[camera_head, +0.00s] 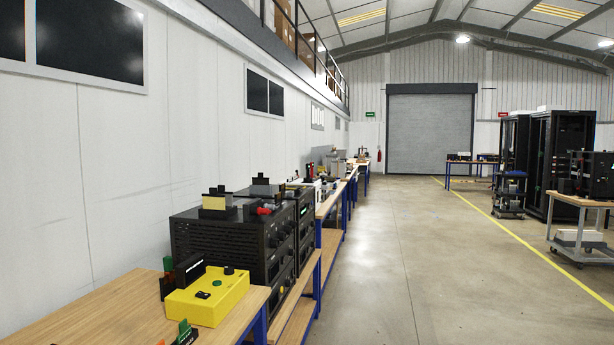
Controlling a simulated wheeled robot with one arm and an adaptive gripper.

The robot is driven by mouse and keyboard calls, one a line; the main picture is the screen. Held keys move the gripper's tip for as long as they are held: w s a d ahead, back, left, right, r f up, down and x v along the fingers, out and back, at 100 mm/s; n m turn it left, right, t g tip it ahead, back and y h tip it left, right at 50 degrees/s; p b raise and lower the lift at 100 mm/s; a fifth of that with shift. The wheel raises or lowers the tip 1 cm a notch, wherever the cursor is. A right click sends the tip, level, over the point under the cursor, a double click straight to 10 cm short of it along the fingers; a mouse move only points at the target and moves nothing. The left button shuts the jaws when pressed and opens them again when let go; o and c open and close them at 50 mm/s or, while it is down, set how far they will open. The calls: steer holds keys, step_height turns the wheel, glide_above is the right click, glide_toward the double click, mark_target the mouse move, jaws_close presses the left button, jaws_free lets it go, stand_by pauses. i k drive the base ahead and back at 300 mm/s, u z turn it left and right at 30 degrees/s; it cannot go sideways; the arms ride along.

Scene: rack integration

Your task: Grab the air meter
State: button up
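No object in the head view is clearly marked as the air meter, so I cannot tell which one it is. A yellow box-shaped device (208,295) with a green button and dark parts on top lies on the near wooden workbench (110,312) at the lower left. A black upright block (189,271) stands at its back left. Several small devices, one cream and black (217,204), sit on top of black rack units (230,247) just beyond. Items on the farther benches are too small to make out. My gripper is not in view.
A row of wooden benches with blue legs (325,207) runs along the left wall. The concrete floor (390,260) in the middle is clear. At right are black server racks (561,150) and a cart (584,201). A shutter door (430,135) closes the far end.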

mark_target(308, 179)
steer(key=z, duration=0.15)
steer(key=i, duration=0.5)
steer(key=z, duration=0.4)
steer(key=i, duration=1.7)
steer(key=z, duration=0.25)
steer(key=i, duration=1.75)
steer(key=u, duration=0.25)
steer(key=i, duration=1.7)
steer(key=u, duration=1.4)
steer(key=i, duration=1.1)
steer(key=u, duration=1)
